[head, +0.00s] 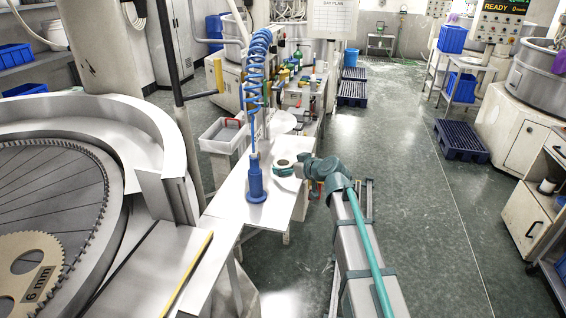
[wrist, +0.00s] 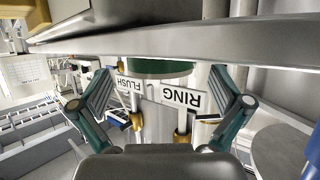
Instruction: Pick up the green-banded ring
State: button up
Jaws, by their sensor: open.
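My gripper (head: 288,167) is over the small white table (head: 230,201) in the head view, at the end of my arm coming from the lower right. Its two teal fingers stand wide apart in the wrist view (wrist: 162,78), with nothing held. A small pale round piece with a dark centre (head: 283,162) shows at the fingers in the head view; no green band is discernible on it. In the wrist view a green band (wrist: 158,68) shows between the fingers, partly hidden by plates reading RING (wrist: 181,97) and FLUSH (wrist: 129,91). I cannot tell whether it belongs to the ring.
A blue tool (head: 256,186) with a coiled blue hose stands on the table, left of my gripper. A grey tray (head: 221,134) lies behind it. The large round lapping machine (head: 165,150) fills the left. Brass valve fittings (wrist: 183,137) stand near the fingers.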

jog(key=shift+x, duration=0.8)
jog(key=c, duration=1.4)
jog(key=shift+r, duration=0.1)
